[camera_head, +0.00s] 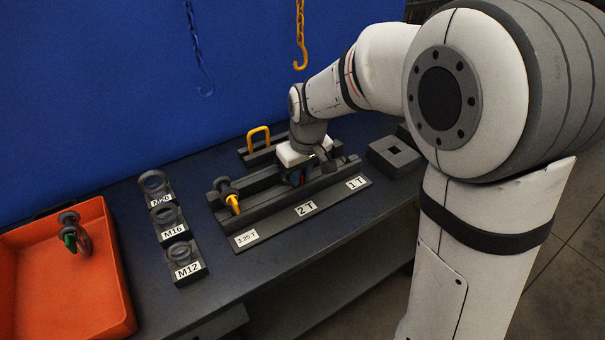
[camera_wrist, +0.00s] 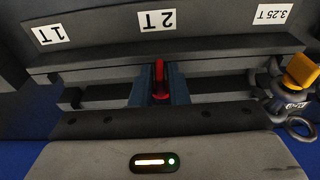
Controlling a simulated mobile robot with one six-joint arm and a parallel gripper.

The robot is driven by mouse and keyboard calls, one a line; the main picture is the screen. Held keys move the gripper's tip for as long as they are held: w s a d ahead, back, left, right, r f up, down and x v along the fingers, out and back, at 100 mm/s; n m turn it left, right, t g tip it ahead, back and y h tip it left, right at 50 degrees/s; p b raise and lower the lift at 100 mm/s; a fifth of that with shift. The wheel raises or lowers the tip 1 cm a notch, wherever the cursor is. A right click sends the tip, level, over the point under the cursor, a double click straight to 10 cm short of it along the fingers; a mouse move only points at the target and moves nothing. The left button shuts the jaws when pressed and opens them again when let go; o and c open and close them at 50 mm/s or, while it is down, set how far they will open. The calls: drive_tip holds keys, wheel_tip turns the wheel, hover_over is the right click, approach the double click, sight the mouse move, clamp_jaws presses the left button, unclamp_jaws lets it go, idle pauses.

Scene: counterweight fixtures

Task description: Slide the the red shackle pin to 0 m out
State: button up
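The red shackle pin (camera_wrist: 159,79) stands upright in the wrist view, in front of the "2 T" label on the dark rack. My gripper (camera_wrist: 160,88) has its blue-grey fingers on either side of the red pin. Whether they press on it or leave a thin gap cannot be told. In the head view my gripper (camera_head: 297,176) is down at the rack behind the "2 T" label, and it hides most of the red pin. The shackle body and how far the pin sticks out are hidden.
A shackle with a yellow pin (camera_head: 233,203) stands at the "3.25 T" place, and shows in the wrist view (camera_wrist: 301,71). Labelled eye-bolt blocks (camera_head: 172,229) and an orange tray (camera_head: 107,290) with a green-pinned shackle lie left. A grey block (camera_head: 393,150) is right.

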drive_tip(key=o, duration=0.4)
drive_tip(key=shift+c, duration=0.2)
wheel_tip(320, 180, up, 7)
drive_tip(key=s+p, duration=0.1)
drive_tip(key=p, duration=0.3)
drive_tip(key=shift+d+p, duration=0.3)
drive_tip(key=shift+d, duration=0.1)
drive_tip(key=shift+c, duration=0.2)
